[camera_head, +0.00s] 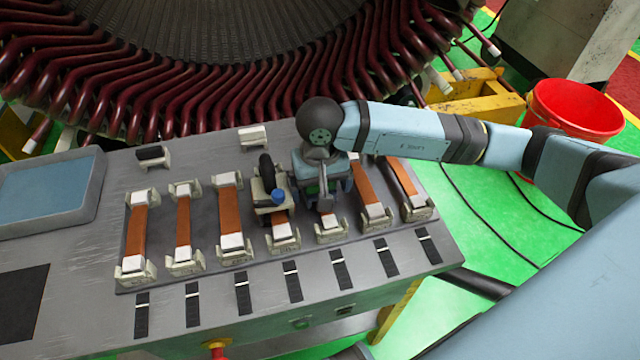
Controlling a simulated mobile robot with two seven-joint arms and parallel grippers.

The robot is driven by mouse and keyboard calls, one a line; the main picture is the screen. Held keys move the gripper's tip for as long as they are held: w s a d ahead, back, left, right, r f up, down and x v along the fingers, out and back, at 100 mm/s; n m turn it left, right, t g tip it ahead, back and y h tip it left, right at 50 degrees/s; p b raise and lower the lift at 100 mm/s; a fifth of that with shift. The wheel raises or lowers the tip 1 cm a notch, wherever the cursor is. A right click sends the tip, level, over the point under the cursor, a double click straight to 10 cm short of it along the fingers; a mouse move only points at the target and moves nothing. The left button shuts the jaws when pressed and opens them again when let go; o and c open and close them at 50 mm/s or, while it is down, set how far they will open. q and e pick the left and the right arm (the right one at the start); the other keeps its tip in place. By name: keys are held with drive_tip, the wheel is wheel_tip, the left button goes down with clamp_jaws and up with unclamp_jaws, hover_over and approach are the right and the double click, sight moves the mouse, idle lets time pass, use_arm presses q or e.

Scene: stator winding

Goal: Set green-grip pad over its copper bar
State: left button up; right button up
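Several copper bars lie in a row on the grey bench, each in pale end holders. My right gripper (322,195) points down over the fifth bar from the left, whose near end holder (329,232) shows below it. A small patch of green, which I take for the green-grip pad (312,189), shows between the fingers, which look shut on it. The gripper hides most of the pad and bar, so I cannot tell whether they touch. My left gripper is out of view.
Two pale stands are at the back of the bench, one with a black top (150,154) and one plain (253,137). A blue-grey tray (102,196) is at the left. The stator's dark red coils (190,92) rise behind. A red bucket (575,108) stands right.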

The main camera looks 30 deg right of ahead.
wheel_tip(320, 180, up, 14)
idle(0.6)
drive_tip(key=shift+s+f, duration=0.1)
drive_tip(key=shift+f, duration=0.05)
